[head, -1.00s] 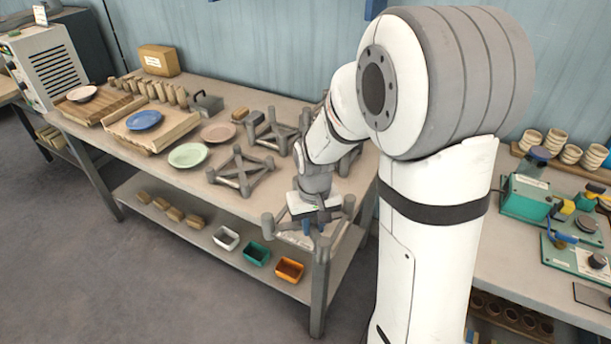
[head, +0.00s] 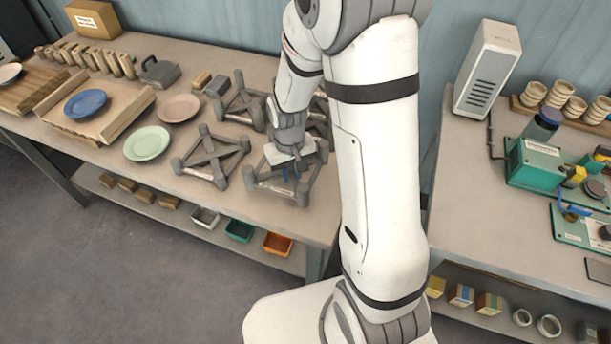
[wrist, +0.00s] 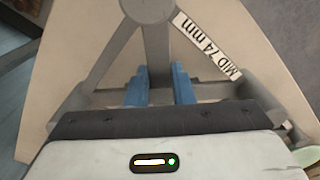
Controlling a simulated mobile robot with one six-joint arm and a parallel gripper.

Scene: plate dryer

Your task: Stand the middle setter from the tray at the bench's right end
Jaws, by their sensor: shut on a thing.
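My gripper (head: 287,178) is shut on a grey setter (head: 262,172), a frame of bars with stubby round posts. In the wrist view its blue fingers (wrist: 160,88) close on a bar of this setter (wrist: 157,45), and its white label (wrist: 205,50) reads "MID 74 mm". The held setter is over the right part of the bench (head: 150,215); I cannot tell whether its posts touch the top. Other grey setters stand nearby: one to the left (head: 210,157), one behind (head: 240,103), and one partly hidden behind my arm (head: 320,108). I cannot make out a tray under them.
A green plate (head: 147,144) and a pink plate (head: 180,108) lie left of the setters. A blue plate (head: 86,103) rests on a wooden board further left. A second bench (head: 470,200) with green devices stands right. Orange, green and white bins sit on the shelf below.

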